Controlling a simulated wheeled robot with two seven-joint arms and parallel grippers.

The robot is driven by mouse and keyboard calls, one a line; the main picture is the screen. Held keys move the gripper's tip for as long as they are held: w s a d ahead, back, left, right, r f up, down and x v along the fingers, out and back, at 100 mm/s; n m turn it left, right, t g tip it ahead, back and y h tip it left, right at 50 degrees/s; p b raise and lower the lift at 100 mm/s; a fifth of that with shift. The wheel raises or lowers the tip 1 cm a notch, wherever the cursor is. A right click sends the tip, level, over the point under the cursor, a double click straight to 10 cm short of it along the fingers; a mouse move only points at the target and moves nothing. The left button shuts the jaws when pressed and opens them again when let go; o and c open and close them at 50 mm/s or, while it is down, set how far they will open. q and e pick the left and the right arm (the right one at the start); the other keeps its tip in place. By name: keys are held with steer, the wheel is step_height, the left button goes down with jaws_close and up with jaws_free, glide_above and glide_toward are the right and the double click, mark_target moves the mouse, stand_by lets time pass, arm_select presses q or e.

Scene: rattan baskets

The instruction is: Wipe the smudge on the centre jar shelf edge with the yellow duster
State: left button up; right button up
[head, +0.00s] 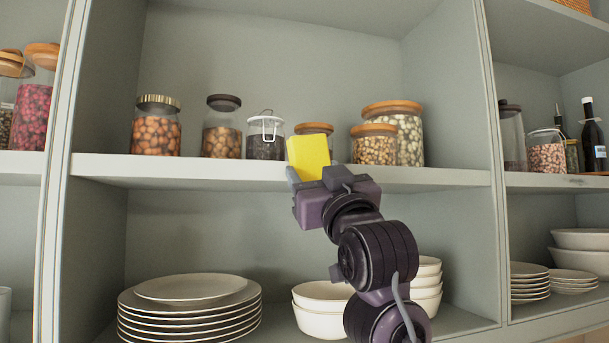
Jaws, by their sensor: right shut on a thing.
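The yellow duster (308,156) is a bright yellow block held upright in my right gripper (318,178). The gripper is shut on it, in front of the edge of the centre jar shelf (190,169). The duster overlaps the shelf edge in the picture; I cannot tell whether it touches it. I see no smudge on the visible part of that edge; the duster and gripper hide a stretch of it. My left gripper is not in view.
Several glass jars, including one of nuts (156,127) and one with a wooden lid (374,146), stand along the shelf close behind the duster. Below are stacked plates (190,305) and bowls (320,309). Upright dividers (55,180) flank the bay.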

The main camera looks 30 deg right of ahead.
steer(key=shift+w, duration=0.15)
steer(key=shift+w+a, duration=0.25)
steer(key=shift+a, duration=0.7)
steer(key=shift+w+a, duration=0.25)
steer(key=shift+a, duration=0.65)
steer(key=s, duration=0.1)
steer(key=s+a+b, duration=0.1)
steer(key=s, duration=0.3)
steer(key=shift+s+a+b, duration=0.25)
steer(key=shift+b, duration=0.1)
